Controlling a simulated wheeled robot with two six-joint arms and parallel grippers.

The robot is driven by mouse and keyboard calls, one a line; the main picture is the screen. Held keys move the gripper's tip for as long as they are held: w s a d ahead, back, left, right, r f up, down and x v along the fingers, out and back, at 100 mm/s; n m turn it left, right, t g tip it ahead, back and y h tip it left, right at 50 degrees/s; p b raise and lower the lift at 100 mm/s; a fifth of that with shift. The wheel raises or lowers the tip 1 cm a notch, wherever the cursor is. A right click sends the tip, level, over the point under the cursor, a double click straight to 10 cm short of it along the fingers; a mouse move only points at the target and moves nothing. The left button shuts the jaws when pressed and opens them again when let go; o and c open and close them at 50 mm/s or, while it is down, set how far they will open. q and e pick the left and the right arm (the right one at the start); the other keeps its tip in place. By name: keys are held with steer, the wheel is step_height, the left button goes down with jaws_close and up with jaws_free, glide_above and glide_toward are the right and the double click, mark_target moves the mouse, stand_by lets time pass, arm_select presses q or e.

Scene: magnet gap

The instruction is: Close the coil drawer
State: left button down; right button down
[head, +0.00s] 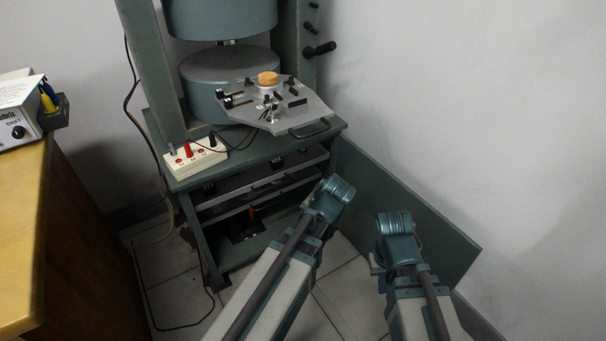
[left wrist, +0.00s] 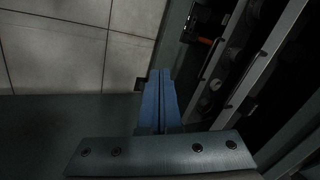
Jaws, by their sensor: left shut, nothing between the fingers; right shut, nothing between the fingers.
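Under the green magnet stand's top, two tray-like levels with pale front rails show in the head view: an upper rail (head: 272,172) and a lower rail (head: 265,194). I cannot tell for certain which is the coil drawer or how far it is out. The rails also run slantwise at the right of the left wrist view (left wrist: 262,62). My left gripper (left wrist: 160,76) shows there as blue fingers, shut and empty, beside the rails and apart from them. My left arm hides it in the head view. My right gripper (head: 383,283) is mostly hidden beside my right arm, shut and empty.
A green panel (head: 430,215) juts out right of the stand. A grey plate (head: 300,112) with a handle and small parts sits before the magnet. A white box with sockets (head: 195,158) stands on the stand's left corner. A wooden desk (head: 22,225) is at left; a cable lies on the floor.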

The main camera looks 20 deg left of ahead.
arm_select(q)
steer(key=w+r+m+t+y, duration=0.2)
steer(key=w+r+y, duration=0.1)
steer(key=w, duration=0.3)
steer(key=m+t+y, duration=0.1)
steer(key=m+t, duration=0.2)
glide_toward(294, 168)
steer(key=b+x, duration=0.1)
steer(key=b, duration=0.1)
steer(key=b+x, duration=0.1)
steer(key=x, duration=0.1)
steer(key=b+x, duration=0.2)
steer(key=shift+w+d+f+b, duration=0.2)
steer(key=shift+f+b, duration=0.1)
steer(key=shift+f, duration=0.2)
steer(key=shift+w+a, duration=0.3)
steer(key=shift+a, duration=0.25)
steer(key=w+a, duration=0.1)
steer(key=a, duration=0.1)
steer(key=w+a, duration=0.1)
steer(key=w, duration=0.1)
steer(key=shift+w+a, duration=0.2)
steer(key=shift+a, duration=0.2)
steer(key=shift+r, duration=0.1)
